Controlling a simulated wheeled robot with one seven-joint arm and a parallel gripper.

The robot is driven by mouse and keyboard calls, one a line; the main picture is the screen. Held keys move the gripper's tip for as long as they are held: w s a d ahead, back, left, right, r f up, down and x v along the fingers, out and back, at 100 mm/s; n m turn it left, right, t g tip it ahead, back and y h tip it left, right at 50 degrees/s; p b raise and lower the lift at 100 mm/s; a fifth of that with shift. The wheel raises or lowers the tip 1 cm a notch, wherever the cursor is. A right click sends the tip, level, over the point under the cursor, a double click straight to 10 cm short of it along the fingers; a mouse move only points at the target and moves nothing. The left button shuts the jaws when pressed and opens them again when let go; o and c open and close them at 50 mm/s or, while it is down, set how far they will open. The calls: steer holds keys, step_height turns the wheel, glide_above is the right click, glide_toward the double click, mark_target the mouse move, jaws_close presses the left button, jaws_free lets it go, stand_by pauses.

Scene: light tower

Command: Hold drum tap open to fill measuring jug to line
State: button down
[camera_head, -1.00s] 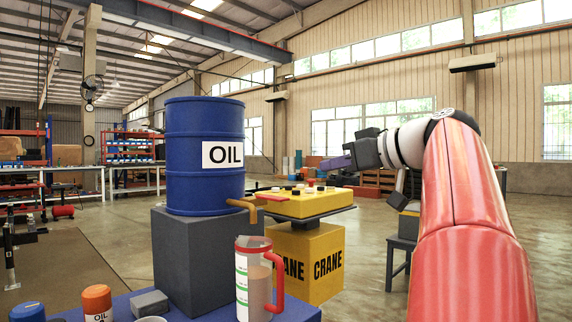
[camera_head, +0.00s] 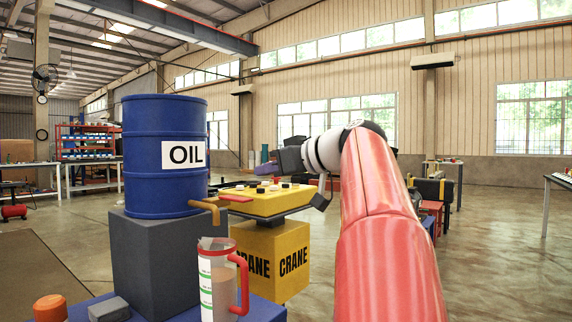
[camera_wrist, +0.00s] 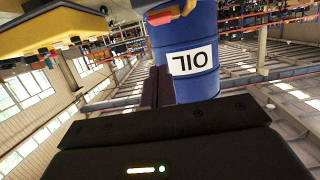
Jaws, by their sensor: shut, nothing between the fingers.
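The blue oil drum (camera_head: 140,150) stands upright on a dark grey block at left. A brass tap (camera_head: 212,209) with a red lever (camera_head: 236,198) sticks out low on its right side. The clear measuring jug (camera_head: 205,292), with a red handle (camera_head: 243,285) and green marks, stands below the tap. Brownish contents show inside; their level against the marks is hard to read. My gripper (camera_head: 266,168) is shut and empty, right of the drum and above the tap's height, apart from the lever. In the wrist view its fingers (camera_wrist: 157,88) point toward the drum (camera_wrist: 190,70).
A yellow crane pendant (camera_head: 265,203) with several buttons lies on a yellow CRANE stand (camera_head: 293,262) just right of the tap. An orange-capped container (camera_head: 50,305) and a grey block (camera_head: 109,310) sit at the front left of the blue table (camera_head: 262,309).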

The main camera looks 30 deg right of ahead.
mark_target(235, 198)
steer(key=f, duration=0.1)
steer(key=w+f, duration=0.1)
steer(key=f, duration=0.1)
steer(key=w+f, duration=0.1)
steer(key=shift+w+a+f+b, duration=0.1)
steer(key=shift+a+f+b, duration=0.15)
steer(key=shift+a+b, duration=0.15)
steer(key=shift+f, duration=0.1)
